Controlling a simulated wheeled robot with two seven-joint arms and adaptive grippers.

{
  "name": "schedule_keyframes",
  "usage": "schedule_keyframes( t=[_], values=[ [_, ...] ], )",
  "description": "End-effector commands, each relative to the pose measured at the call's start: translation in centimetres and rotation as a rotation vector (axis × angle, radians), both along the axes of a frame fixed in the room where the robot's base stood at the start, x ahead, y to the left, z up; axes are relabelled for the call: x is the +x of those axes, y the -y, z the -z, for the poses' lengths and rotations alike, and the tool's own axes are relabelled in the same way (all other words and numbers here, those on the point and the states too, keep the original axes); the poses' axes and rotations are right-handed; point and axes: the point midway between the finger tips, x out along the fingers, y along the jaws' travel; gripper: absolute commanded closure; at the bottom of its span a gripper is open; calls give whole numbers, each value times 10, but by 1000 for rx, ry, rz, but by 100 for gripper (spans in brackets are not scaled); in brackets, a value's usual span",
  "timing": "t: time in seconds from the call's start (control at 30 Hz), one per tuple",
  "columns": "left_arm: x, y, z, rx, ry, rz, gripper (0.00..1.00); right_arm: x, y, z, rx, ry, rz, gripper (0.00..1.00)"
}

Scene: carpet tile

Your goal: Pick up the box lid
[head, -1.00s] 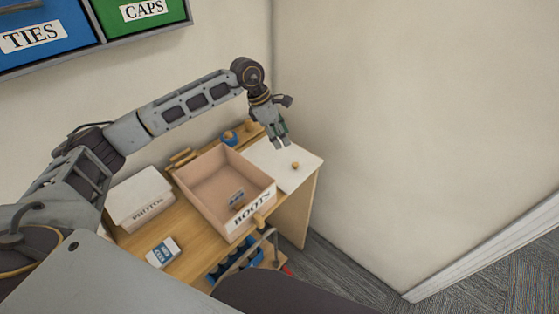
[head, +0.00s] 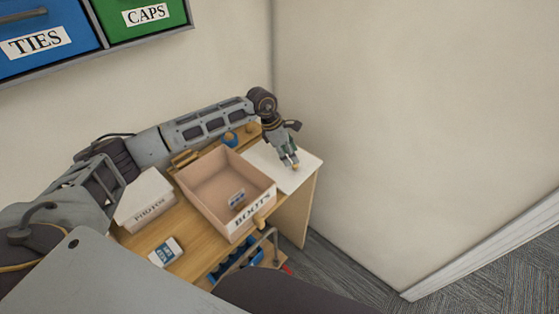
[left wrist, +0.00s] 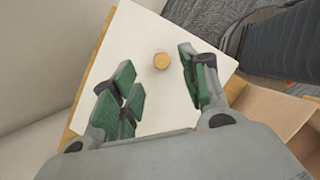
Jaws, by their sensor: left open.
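The box lid (head: 306,174) is a flat white panel with a small round wooden knob. It lies on the right end of the wooden table, beside the open box marked BOOTS (head: 207,200). My left gripper (head: 290,163) is open just above the lid, with its fingertips close to the knob. In the left wrist view the lid (left wrist: 130,50) lies below the open green-padded fingers (left wrist: 160,92). The knob (left wrist: 161,61) shows between and a little beyond the fingers, with nothing held. My right gripper is not in view.
A white box marked PHOTOS (head: 146,205) and a small blue-and-white packet (head: 166,252) stand on the table (head: 188,233). A small blue object (head: 230,139) is at the back. Walls close off the back and right. Blue and green drawers hang upper left.

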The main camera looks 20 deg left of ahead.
Motion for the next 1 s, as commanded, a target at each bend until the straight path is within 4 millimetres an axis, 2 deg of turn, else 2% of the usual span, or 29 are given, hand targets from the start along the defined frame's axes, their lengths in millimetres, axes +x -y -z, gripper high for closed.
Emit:
schedule_keyframes(
  t=[0.53,1.0],
  values=[
    [1,3,7,0,-2,0,55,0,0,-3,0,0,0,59],
    [7,19,45,0,-2,1,55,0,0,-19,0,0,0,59]
  ],
)
